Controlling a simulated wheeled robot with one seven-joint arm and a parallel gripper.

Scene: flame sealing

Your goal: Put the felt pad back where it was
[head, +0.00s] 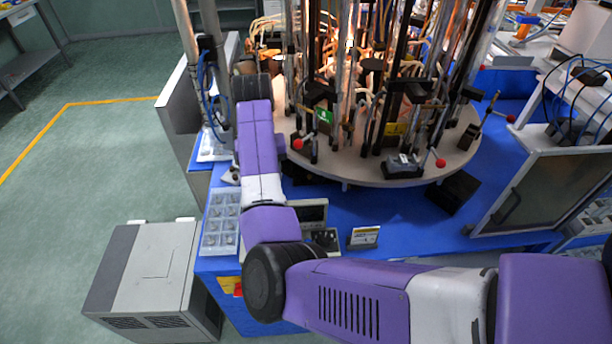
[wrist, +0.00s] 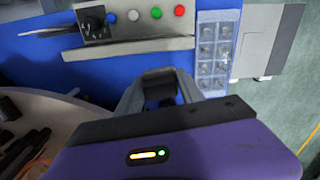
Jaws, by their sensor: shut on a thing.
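In the wrist view my gripper (wrist: 160,82) has its two grey fingers on either side of a small dark block (wrist: 160,94). The block is held between them, over the blue table. It may be the felt pad, but its surface is too dark to tell the material. In the head view my purple and white arm reaches up the left side of the table. The gripper's end is not clear there, and the held block cannot be made out.
A round turntable (head: 335,172) full of glass rods and burners stands on the blue table (head: 400,225). A clear compartment tray (head: 221,222) lies at the table's left edge. The wrist view shows a button panel (wrist: 130,50) ahead. A grey cabinet (head: 145,265) stands on the floor.

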